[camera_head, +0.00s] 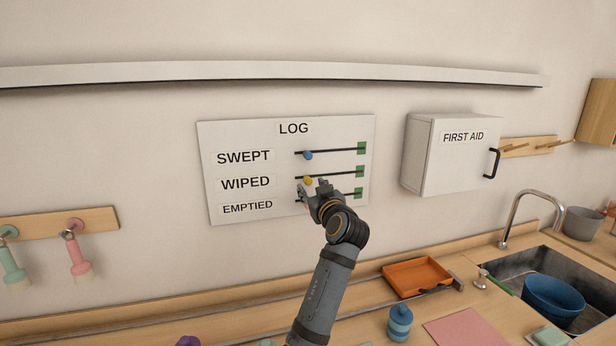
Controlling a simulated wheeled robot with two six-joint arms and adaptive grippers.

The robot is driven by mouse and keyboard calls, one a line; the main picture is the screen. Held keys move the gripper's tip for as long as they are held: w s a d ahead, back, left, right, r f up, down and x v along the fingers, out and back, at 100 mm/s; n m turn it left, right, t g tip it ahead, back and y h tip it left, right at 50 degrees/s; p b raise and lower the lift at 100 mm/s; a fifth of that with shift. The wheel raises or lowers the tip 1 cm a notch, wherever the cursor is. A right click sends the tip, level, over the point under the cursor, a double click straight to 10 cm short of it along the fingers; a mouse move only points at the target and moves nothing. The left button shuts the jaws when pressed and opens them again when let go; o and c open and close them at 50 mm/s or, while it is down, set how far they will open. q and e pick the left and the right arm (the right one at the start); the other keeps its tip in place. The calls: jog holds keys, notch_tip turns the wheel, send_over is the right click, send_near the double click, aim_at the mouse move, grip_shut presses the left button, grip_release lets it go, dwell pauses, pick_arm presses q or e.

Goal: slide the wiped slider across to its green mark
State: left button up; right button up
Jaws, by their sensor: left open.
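The white LOG board (228,140) hangs on the wall with three rows, SWEPT, WIPED and EMPTIED. The wiped slider is a yellow knob (308,181) at the left end of the middle track. Its green mark (360,171) is at the right end of that track. A blue knob (308,155) sits at the left of the SWEPT track. My left gripper (313,187) is open at the board, just below and beside the yellow knob; I cannot tell whether it touches it. My right gripper is out of view.
A white FIRST AID cabinet (428,157) juts from the wall right of the board. A long shelf (270,71) runs above.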

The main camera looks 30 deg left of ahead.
aim_at(309, 182)
pick_arm(q)
jog(key=p+x, duration=0.1)
jog(key=x, duration=0.2)
jog(key=shift+w+a+r, duration=0.15)
jog(key=shift+w+a, duration=0.45)
grip_shut()
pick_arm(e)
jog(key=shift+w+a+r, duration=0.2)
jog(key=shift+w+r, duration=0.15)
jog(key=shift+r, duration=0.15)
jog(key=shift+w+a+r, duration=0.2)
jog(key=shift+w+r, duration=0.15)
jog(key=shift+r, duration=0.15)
